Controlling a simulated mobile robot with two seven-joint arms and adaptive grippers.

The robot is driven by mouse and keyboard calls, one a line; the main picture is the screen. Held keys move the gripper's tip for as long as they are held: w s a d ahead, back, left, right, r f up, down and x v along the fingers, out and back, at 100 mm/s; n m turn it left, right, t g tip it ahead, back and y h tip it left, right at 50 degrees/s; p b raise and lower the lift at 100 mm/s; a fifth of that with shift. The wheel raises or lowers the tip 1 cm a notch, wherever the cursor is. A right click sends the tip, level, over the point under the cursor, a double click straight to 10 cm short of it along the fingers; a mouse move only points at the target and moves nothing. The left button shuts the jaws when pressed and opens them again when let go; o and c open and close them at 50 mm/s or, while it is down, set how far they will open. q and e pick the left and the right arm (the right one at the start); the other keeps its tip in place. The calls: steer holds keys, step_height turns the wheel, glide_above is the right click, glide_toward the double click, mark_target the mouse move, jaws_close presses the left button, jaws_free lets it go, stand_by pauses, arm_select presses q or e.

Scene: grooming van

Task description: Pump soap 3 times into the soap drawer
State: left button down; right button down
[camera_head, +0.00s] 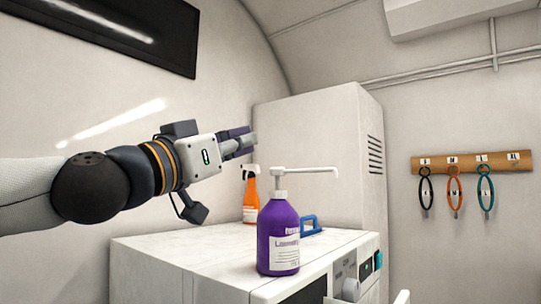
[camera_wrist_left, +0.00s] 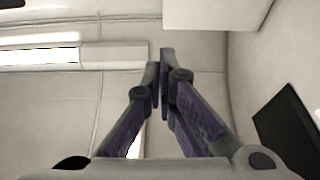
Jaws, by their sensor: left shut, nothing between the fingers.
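A purple soap bottle (camera_head: 278,238) with a white pump head (camera_head: 280,172) stands upright on the white machine top. Its long spout points right, past the machine's front edge. My left gripper (camera_head: 248,140) is shut and empty, raised above and to the left of the pump head, apart from it. Its closed fingers also show in the left wrist view (camera_wrist_left: 162,62), against wall and ceiling. My right gripper is not in view.
An orange spray bottle (camera_head: 250,200) and a blue-handled object (camera_head: 309,225) stand behind the soap bottle. A tall white cabinet (camera_head: 318,140) rises behind them. Coloured loops hang from a wooden rack (camera_head: 470,162) on the right wall. A dark screen (camera_head: 120,30) is at upper left.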

arm_select(q)
steer(key=x, duration=0.8)
step_height(320, 180, down, 4)
steer(key=shift+w+f, duration=0.1)
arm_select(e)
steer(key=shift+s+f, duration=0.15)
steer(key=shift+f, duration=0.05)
